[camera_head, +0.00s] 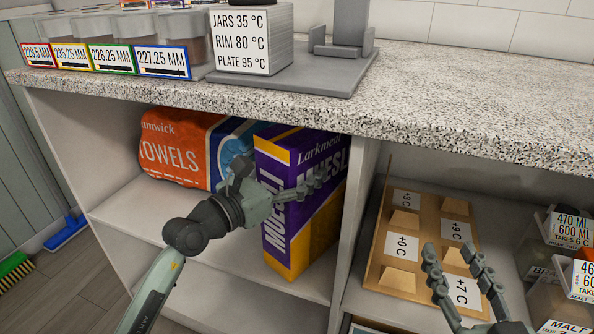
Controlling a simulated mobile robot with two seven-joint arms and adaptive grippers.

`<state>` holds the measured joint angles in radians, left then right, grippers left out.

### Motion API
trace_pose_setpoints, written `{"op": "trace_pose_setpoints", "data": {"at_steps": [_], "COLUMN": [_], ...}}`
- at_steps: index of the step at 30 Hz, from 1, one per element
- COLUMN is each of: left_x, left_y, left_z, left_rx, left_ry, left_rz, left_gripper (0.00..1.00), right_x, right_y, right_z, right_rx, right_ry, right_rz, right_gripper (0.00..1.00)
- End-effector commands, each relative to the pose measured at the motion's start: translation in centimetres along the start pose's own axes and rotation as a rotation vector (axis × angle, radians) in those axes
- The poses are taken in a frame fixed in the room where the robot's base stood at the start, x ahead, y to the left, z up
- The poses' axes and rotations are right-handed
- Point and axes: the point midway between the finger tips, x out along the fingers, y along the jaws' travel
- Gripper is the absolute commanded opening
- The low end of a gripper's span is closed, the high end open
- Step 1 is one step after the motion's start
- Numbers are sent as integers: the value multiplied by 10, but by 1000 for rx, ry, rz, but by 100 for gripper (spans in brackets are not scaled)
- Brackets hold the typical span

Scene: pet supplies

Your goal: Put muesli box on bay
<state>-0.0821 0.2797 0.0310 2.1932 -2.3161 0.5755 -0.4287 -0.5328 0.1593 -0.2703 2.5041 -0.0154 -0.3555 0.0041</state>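The purple and yellow muesli box (275,229) stands upright in the left compartment of the shelf (128,215) under the counter. My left gripper (280,172) reaches in from the lower left with its fingers spread apart. One finger crosses in front of the box's right face and the other is by its left edge; I cannot tell whether they touch it. My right gripper (455,252) is open and empty at the lower right, in front of the right compartment. No bay is labelled as such in view.
An orange and blue towels pack (175,150) lies left of the box. A divider (352,225) separates the compartments. A tan board (427,222) with temperature cards lies on the right, near labelled containers (560,260). The granite counter (470,105) overhangs both.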

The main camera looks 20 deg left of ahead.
Motion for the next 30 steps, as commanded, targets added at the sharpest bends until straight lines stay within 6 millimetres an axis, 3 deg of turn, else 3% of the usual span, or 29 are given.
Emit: {"op": "trace_pose_setpoints", "data": {"at_steps": [10, 11, 16, 27, 30], "left_x": [0, 0, 0, 0, -10], "left_y": [0, 0, 0, 0, 0], "left_z": [1, -2, -1, 0, -2], "left_rx": [1, 0, 0, 0, -1], "left_ry": [-6, -1, -1, -1, 2], "left_rz": [1, 0, 0, 0, 0], "left_gripper": [13, 75, 96, 96, 96], "right_x": [0, 0, 0, 0, 0], "right_y": [-1, -2, -2, -2, -1], "right_z": [-4, -4, -4, -4, -2], "right_rx": [3, 3, 3, 3, 2], "right_ry": [16, 19, 18, 15, 7], "right_rz": [-3, -3, -3, -3, -3], "right_gripper": [40, 40, 40, 40, 40]}}
